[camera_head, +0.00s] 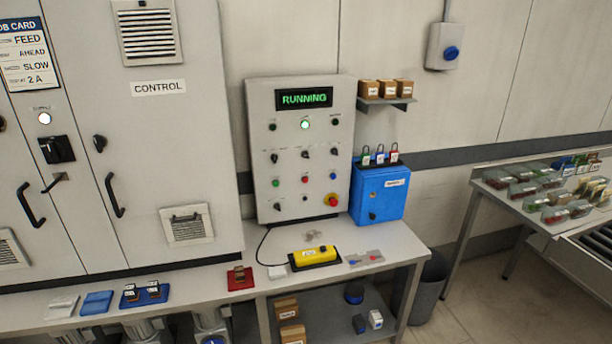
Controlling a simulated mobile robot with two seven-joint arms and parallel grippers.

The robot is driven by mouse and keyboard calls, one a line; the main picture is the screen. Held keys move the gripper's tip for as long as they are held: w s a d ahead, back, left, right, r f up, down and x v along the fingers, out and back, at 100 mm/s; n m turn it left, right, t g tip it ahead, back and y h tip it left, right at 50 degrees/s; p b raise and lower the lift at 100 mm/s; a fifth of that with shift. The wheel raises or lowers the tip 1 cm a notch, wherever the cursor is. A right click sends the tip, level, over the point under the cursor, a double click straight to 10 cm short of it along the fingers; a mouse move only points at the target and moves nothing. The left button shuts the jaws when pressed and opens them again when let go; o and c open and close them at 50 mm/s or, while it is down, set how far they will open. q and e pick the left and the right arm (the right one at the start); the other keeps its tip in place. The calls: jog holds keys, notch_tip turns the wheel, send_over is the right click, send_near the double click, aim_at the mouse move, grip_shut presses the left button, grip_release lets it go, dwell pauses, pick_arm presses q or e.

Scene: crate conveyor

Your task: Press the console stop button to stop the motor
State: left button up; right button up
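The grey console (265,150) stands upright on the bench against the wall. Its display (304,99) reads RUNNING in green, and a lamp (305,125) below it glows pale green. Lower on the face are a green button (276,183), a red button (305,179) and a blue button (333,176). A larger red mushroom button (332,200) on a yellow ring sits at the lower right. Dark rotary switches fill the rows above. The small labels are too blurred to read, so I cannot tell which is marked stop. Neither gripper is in view.
A bench (395,245) in front of the console holds a yellow pendant box (314,257) on a cable. A blue lockbox (379,192) with padlocks stands at the console's right. A control cabinet (160,130) fills the left. A bin (430,288) and another table stand right.

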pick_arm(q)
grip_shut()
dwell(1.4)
